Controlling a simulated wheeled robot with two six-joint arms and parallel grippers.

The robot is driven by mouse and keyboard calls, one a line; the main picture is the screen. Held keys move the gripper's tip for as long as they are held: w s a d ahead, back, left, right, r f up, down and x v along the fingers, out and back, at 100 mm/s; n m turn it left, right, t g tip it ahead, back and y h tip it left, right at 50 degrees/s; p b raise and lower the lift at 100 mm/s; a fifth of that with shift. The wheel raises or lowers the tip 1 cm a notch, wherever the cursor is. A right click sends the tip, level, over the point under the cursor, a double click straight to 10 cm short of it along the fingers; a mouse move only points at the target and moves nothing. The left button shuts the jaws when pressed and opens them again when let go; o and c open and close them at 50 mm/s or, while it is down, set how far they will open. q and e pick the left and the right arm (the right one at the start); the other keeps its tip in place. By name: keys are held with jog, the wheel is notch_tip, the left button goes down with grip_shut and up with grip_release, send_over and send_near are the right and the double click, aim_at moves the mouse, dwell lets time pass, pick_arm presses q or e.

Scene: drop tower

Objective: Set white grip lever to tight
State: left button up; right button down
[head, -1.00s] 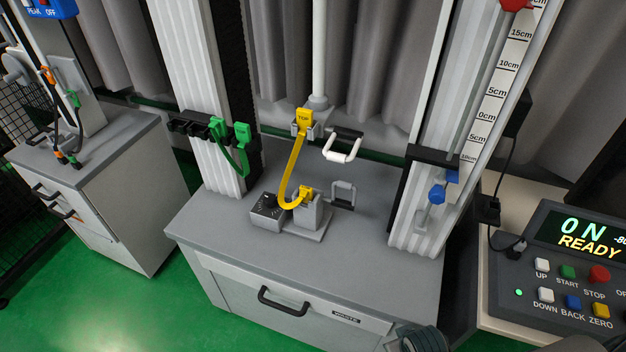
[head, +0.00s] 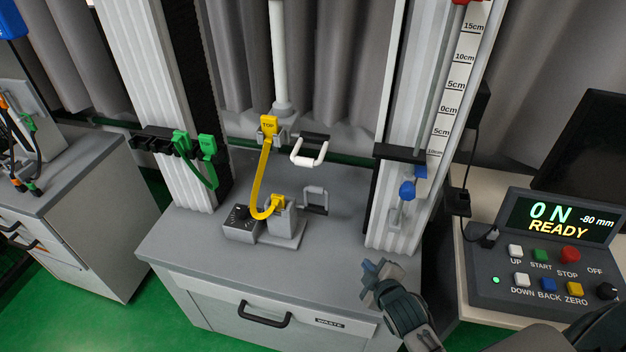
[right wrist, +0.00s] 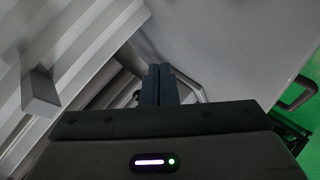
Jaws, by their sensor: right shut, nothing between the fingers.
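The white grip lever (head: 309,155) is a U-shaped white handle on a dark mount in the middle of the test frame, at the upper fixture. It sticks out toward me and slightly down. A grey U-shaped lever (head: 316,199) stands upright below it, by the lower fixture. My right gripper (head: 372,268) is at the front right edge of the cabinet top, below and right of the white lever and apart from it. Its fingers are closed together and empty; they also show in the right wrist view (right wrist: 160,76). My left gripper is out of view.
A yellow strap (head: 259,180) joins the upper and lower fixtures. A dark dial box (head: 241,222) sits at the left. The right column (head: 392,232) with a blue knob (head: 407,190) rises beside my gripper. The front cabinet top is clear.

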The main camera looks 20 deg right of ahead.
jog(key=w+a+r+n+t+y, duration=0.2)
jog(key=w+r+n+t+y, duration=0.1)
jog(key=w+r+n+t, duration=0.45)
jog(key=s+a+r+n+y, duration=0.1)
jog(key=a+r+n+y, duration=0.1)
jog(key=n+y, duration=0.6)
jog(key=s+a+r+n+y, duration=0.1)
jog(key=a+r+n+y, duration=0.1)
jog(key=n+y, duration=0.7)
jog(key=shift+a+r+n+g, duration=0.15)
jog(key=shift+r+n+g, duration=0.4)
jog(key=shift+n, duration=3.3)
jog(key=shift+s+r, duration=0.1)
jog(key=shift+r, duration=0.1)
jog(key=w+a+r+p, duration=0.2)
jog(key=w+r+p, duration=0.1)
jog(key=r, duration=0.2)
jog(key=w+a+r+p, duration=0.2)
jog(key=r+p, duration=0.2)
jog(key=r, duration=0.1)
jog(key=shift+w+a+r, duration=0.3)
jog(key=shift+w+r, duration=0.1)
